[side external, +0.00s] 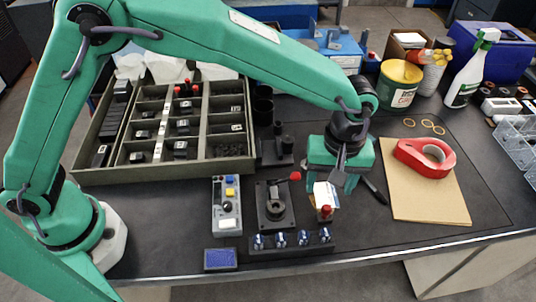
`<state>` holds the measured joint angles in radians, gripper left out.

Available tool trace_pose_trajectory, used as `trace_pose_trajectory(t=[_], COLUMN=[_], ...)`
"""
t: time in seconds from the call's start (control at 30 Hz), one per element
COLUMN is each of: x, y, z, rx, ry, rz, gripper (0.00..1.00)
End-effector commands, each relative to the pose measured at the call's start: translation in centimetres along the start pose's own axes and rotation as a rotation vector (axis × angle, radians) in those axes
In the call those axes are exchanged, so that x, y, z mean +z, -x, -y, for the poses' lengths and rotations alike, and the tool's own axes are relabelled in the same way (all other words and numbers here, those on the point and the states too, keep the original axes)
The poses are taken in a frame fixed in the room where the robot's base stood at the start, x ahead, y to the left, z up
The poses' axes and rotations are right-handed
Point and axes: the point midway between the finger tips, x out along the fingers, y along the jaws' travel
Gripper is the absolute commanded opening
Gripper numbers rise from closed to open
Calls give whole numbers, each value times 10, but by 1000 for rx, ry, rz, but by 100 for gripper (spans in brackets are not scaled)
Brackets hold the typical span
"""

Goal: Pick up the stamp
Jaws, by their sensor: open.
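A small object with a red knob (326,211) and a dark base stands on the bench at centre right; it looks like the stamp, though its upper part is partly covered. My gripper (338,182) hangs just above and slightly to the right of it, pointing down, open. A small white piece (322,192) shows between them; I cannot tell what it belongs to. I see no contact between the jaws and the red knob, but the overlap hides the exact gap. A dark blue pad (220,259) lies at the front edge of the bench.
A black lever device (274,208) and a grey button box (227,208) stand to the left. A black strip with several blue-white knobs (290,245) lies in front. A compartment tray (150,170) is behind left. Red tape (408,152) rests on brown board (430,205) at right.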

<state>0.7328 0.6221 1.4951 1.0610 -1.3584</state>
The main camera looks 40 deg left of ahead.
Motion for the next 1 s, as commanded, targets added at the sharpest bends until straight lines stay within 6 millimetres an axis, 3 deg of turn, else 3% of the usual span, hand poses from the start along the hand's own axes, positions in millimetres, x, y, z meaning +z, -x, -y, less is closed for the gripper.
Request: trace_pose_trajectory(t=[0.2, 1.0], x=[9, 9], y=[-11, -43], z=[-7, -7], rx=[-14, -15], ry=[18, 16], rz=[2, 2], gripper=[59, 59])
